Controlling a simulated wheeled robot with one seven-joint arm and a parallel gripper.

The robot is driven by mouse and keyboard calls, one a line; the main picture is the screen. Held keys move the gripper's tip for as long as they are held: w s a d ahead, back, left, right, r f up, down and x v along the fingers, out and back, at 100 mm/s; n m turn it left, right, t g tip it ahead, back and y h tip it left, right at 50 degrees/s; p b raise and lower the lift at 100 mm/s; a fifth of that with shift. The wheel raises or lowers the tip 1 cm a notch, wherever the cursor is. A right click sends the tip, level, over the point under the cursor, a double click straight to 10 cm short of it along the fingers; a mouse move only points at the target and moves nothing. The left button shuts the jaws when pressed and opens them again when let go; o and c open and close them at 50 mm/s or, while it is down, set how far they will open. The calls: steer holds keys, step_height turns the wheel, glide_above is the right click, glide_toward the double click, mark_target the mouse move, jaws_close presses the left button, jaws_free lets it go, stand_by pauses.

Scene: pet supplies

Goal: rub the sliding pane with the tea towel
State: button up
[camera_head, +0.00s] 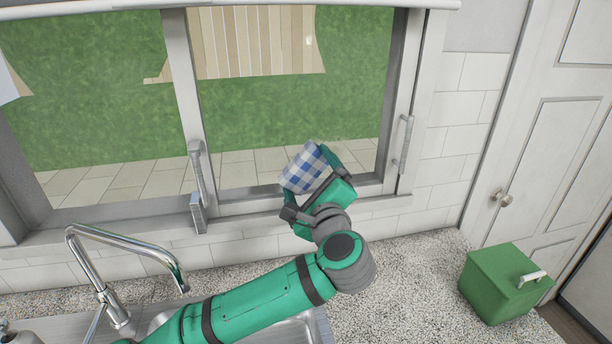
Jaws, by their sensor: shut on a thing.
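The tea towel (304,168) is a small blue-and-white checked cloth, bunched up between the fingers of my gripper (309,176). My gripper is shut on it and holds it up in front of the lower part of the window. The sliding pane (272,110) is the right-hand window pane, with green lawn and a fence showing through it. My gripper and wrist hide part of the lower frame.
A chrome tap (120,255) and sink stand at the lower left, under my arm. A green box (503,283) with a white handle sits on the speckled counter (410,280) at right. Window handles (404,142) project from the frame. A white door (545,150) is at far right.

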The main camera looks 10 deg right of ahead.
steer(key=shift+w+d, duration=0.1)
steer(key=shift+d, duration=0.05)
steer(key=shift+w, duration=0.1)
steer(key=shift+w, duration=0.55)
steer(key=shift+d, duration=5.9)
steer(key=shift+a, duration=0.15)
steer(key=shift+a, duration=2)
steer(key=shift+a, duration=0.1)
